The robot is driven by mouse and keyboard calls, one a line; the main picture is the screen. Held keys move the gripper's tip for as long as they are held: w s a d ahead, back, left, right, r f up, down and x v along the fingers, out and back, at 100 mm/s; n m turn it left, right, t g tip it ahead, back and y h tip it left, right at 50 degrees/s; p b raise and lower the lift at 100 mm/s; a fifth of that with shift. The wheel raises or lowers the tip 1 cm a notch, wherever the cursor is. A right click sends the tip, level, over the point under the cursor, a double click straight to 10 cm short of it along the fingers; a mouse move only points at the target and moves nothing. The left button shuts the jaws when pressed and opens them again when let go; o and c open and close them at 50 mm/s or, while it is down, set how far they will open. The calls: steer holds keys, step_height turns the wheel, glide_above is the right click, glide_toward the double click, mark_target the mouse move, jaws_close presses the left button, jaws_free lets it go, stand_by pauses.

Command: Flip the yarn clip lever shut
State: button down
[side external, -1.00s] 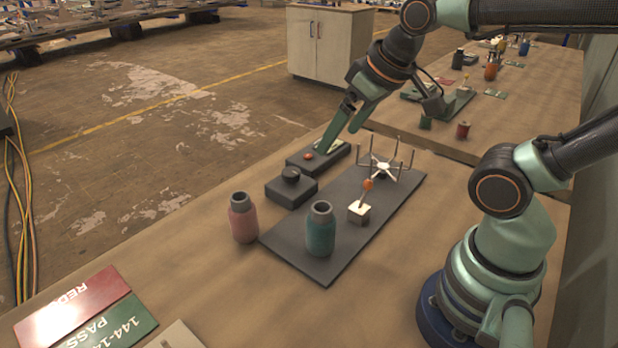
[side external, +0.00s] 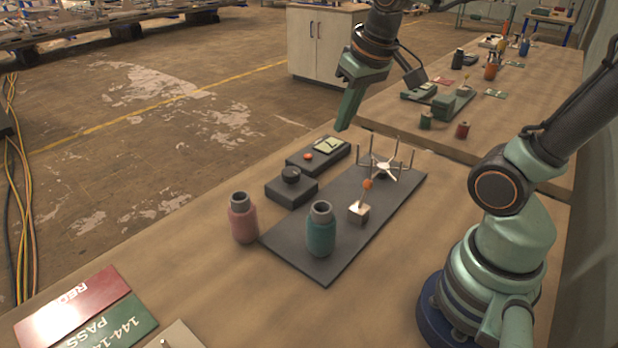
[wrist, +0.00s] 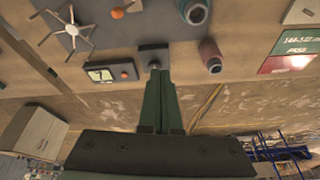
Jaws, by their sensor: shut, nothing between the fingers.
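The yarn clip is a small pale block (side external: 359,211) on the dark base plate (side external: 320,262) in the side view. Its thin lever with an orange ball tip (side external: 368,184) stands up from the block, leaning slightly. The orange ball also shows at the top edge of the wrist view (wrist: 117,13), where the clip is partly cut off. My gripper (side external: 342,127) is shut and empty, raised above the far side of the table, well apart from the lever. Its closed fingers show in the wrist view (wrist: 158,74).
A pronged white winder (side external: 383,168) stands on the plate behind the clip. A teal bottle (side external: 321,234) stands on the plate in front and a pink bottle (side external: 243,222) beside it. A knob box (side external: 291,188) and a display box with a red button (side external: 318,155) line the far edge.

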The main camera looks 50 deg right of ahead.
steer(key=w+d+f+m+g, duration=0.2)
steer(key=d+f+m+g, duration=0.1)
steer(key=d, duration=0.4)
steer(key=w+d+f+m+g+y, duration=0.1)
steer(key=w+d+f+m+g, duration=0.1)
steer(key=d, duration=0.6)
steer(key=shift+w+f+m+g, duration=0.35)
steer(key=shift+f+m, duration=0.3)
steer(key=shift+m, duration=0.65)
steer(key=shift+s, duration=0.1)
glide_toward(364, 195)
steer(key=shift+d+f, duration=1.6)
steer(key=shift+f, duration=0.9)
steer(key=shift+w, duration=0.25)
steer(key=shift+a+r, duration=0.3)
steer(key=shift+a, duration=0.25)
